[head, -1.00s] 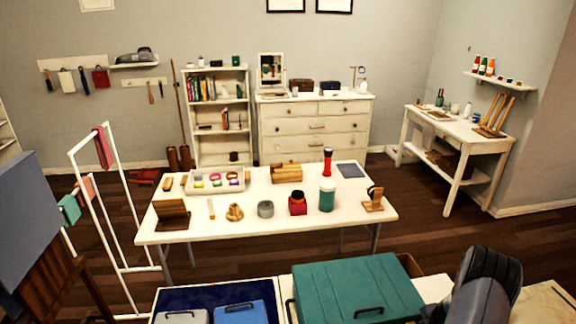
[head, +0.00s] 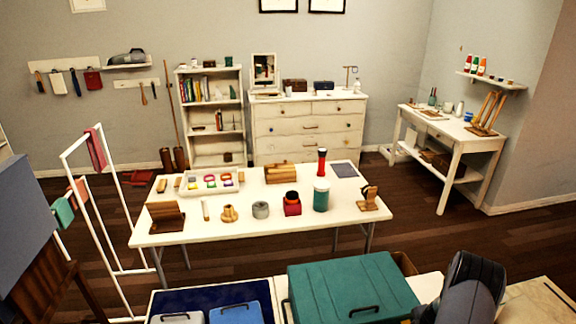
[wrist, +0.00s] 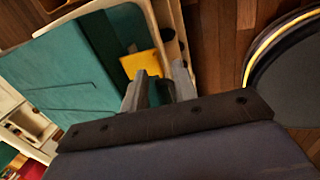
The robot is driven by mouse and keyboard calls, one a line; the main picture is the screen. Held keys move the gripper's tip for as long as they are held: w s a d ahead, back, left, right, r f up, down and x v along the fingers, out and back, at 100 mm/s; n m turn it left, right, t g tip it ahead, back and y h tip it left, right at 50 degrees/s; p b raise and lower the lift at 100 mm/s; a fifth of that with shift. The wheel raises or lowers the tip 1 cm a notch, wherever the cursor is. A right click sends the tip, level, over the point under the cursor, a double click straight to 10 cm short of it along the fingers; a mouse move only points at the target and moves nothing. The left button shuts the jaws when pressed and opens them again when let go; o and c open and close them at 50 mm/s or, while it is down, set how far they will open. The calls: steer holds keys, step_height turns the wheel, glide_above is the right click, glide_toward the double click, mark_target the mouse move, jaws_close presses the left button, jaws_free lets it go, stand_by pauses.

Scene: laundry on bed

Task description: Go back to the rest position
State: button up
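My gripper (wrist: 160,88) shows in the wrist view, with its two grey fingers apart and nothing clearly held between them. A dark patch lies behind the gap, and I cannot tell what it is. The gripper hangs above the edge of a teal box or lid (wrist: 65,75) and a yellow item (wrist: 141,62). In the head view my dark arm rises at the bottom right, and the gripper itself is hidden. The teal case (head: 352,285) lies left of my arm there.
A white table (head: 260,228) with several small objects stands ahead. A white drying rack (head: 103,215) stands left of it. A white dresser (head: 310,128), a bookshelf (head: 210,117) and a side desk (head: 452,134) line the walls.

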steer(key=b+x, duration=0.2)
steer(key=shift+f, duration=0.4)
steer(key=shift+t, duration=0.3)
steer(key=shift+r, duration=0.15)
